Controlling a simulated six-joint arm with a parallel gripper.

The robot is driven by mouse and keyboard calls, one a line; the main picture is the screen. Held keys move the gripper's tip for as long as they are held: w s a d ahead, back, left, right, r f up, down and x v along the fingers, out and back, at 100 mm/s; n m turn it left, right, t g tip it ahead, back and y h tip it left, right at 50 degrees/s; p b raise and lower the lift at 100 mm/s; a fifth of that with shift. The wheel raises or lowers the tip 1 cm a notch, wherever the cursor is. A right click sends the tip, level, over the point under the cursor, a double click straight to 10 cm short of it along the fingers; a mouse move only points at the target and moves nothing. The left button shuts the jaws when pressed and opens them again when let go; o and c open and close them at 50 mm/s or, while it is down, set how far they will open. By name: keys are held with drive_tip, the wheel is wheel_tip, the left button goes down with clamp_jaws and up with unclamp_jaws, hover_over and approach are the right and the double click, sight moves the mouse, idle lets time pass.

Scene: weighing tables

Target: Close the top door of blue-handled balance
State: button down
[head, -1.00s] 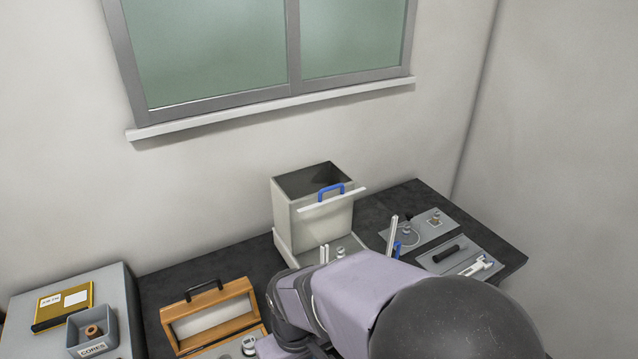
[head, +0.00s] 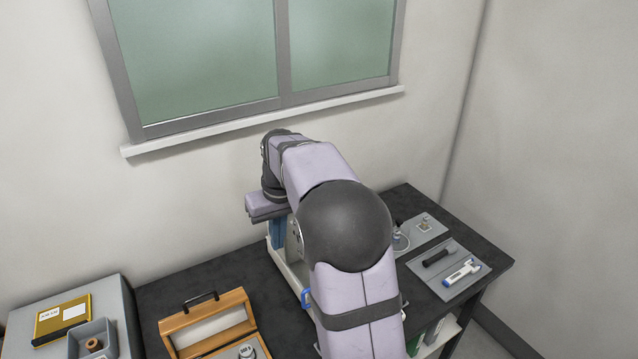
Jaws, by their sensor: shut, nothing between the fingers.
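The blue-handled balance is mostly hidden behind my arm in the head view. Its pale base (head: 290,272) shows at the left of the arm. A blue handle (head: 306,298) shows low beside my arm; I cannot tell which door it belongs to. The top door and its handle are hidden, so I cannot see how the door stands now.
A wooden case (head: 210,320) with a dark handle stands left of the balance. A grey box (head: 92,340) and a yellow book (head: 62,318) lie further left. Trays with a black cylinder (head: 438,257) and a white-blue tool (head: 461,272) lie right. The window wall is close behind.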

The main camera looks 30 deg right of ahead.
drive_tip(key=w+d+r+t+p, duration=0.1)
drive_tip(key=w+d+r+p, duration=0.1)
drive_tip(key=w+d+r, duration=0.3)
drive_tip(key=w+d+r+t+p, duration=0.1)
drive_tip(key=w+d+r, duration=0.4)
drive_tip(key=d, duration=0.7)
drive_tip(key=shift+w+r+p, duration=0.2)
drive_tip(key=shift+r+p, duration=0.55)
drive_tip(key=shift+p, duration=0.05)
drive_tip(key=x, duration=1)
drive_tip(key=shift+d+f+b, duration=0.15)
drive_tip(key=shift+d+b, duration=0.05)
drive_tip(key=shift+b, duration=0.7)
drive_tip(key=shift+s+f+b, duration=0.15)
drive_tip(key=shift+s+b, duration=0.8)
drive_tip(key=shift+b, duration=0.25)
drive_tip(key=shift+s, duration=0.95)
